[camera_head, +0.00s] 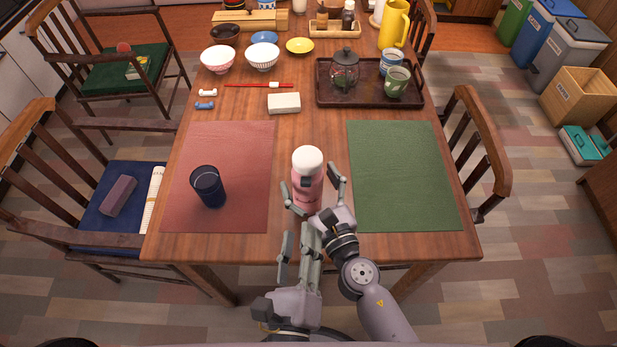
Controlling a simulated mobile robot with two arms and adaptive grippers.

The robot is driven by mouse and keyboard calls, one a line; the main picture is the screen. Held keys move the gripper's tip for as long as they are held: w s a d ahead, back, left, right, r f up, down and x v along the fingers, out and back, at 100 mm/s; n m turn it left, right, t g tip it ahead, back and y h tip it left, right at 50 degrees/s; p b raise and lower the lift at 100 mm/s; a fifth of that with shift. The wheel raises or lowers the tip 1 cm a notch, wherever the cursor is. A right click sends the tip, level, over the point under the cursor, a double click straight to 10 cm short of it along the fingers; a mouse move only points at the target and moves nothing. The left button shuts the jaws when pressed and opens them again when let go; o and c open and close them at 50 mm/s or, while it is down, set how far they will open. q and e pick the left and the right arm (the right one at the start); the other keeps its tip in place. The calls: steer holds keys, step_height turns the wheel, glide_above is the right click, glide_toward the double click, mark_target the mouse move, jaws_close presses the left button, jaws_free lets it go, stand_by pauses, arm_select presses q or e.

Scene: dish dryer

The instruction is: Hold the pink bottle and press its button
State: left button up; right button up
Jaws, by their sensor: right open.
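The pink bottle (306,189) with a white lid (307,160) stands upright near the front of the table, between the two placemats. A dark patch shows on the front of its upper body; I cannot tell whether it is the button. My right gripper (310,182) is open, with one finger on each side of the bottle. I cannot tell whether the fingers touch it, and they hide part of its lower body. My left gripper (297,240) is lower, in front of the table edge, with its fingers apart and nothing between them.
A dark blue cup (208,187) stands on the red placemat (243,150) to the left. The green placemat (405,170) on the right is bare.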

steer(key=shift+w+a, duration=0.15)
steer(key=shift+w, duration=0.15)
arm_select(q)
steer(key=shift+c, duration=0.2)
arm_select(e)
steer(key=c, duration=1.7)
arm_select(q)
jaws_close()
stand_by(0.7)
